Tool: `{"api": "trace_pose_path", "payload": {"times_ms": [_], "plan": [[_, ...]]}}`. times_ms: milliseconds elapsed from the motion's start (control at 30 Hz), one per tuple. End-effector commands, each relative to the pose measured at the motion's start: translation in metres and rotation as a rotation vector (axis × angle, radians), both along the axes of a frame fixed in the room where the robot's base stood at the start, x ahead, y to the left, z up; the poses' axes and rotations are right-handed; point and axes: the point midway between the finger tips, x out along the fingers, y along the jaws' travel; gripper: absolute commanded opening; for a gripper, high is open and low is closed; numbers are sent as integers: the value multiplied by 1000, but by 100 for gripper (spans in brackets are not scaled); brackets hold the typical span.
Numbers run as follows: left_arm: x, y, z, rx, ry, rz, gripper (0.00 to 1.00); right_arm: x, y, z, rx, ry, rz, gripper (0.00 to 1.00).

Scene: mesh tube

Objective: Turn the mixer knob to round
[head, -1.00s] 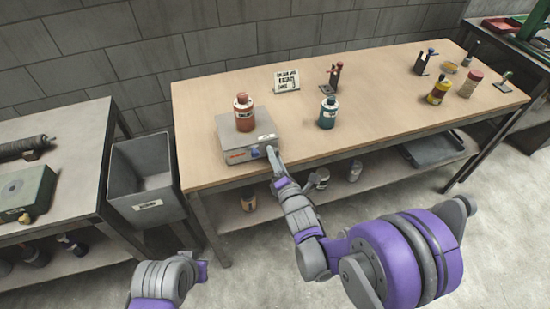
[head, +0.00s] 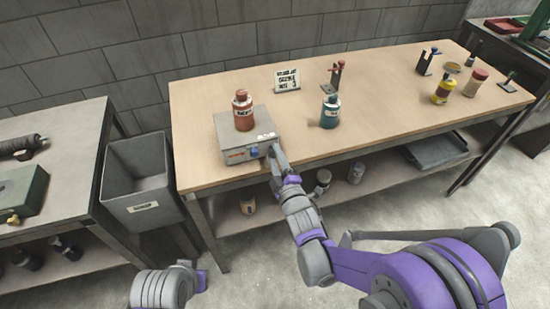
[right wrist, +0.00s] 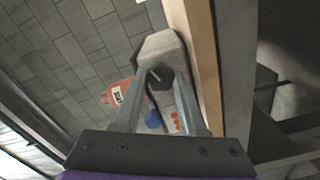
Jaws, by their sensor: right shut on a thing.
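The mixer (head: 235,135) is a grey box near the left front corner of the wooden table, with an orange-red bottle (head: 243,112) standing on its top. A blue round part (head: 254,152) shows on its front face; it also shows between my fingers in the right wrist view (right wrist: 152,121). My right gripper (head: 275,152) is at the right part of the mixer's front. In the right wrist view its fingers (right wrist: 160,68) close around a dark knob with a pale line (right wrist: 157,76). The knob's setting cannot be read. Only part of my left arm shows, at the bottom.
A teal bottle (head: 330,112) and a small sign (head: 287,79) stand on the wooden table (head: 390,100). A grey bin (head: 140,185) stands left of the table. A lower shelf holds several items.

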Motion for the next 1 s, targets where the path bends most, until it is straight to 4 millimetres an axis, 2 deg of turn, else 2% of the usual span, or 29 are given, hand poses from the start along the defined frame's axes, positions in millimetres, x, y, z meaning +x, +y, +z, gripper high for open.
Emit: {"api": "trace_pose_path", "payload": {"times_ms": [1000], "plan": [[2,0,-44,0,15,0,0,0,-1,-2,915,299,-1,0]]}}
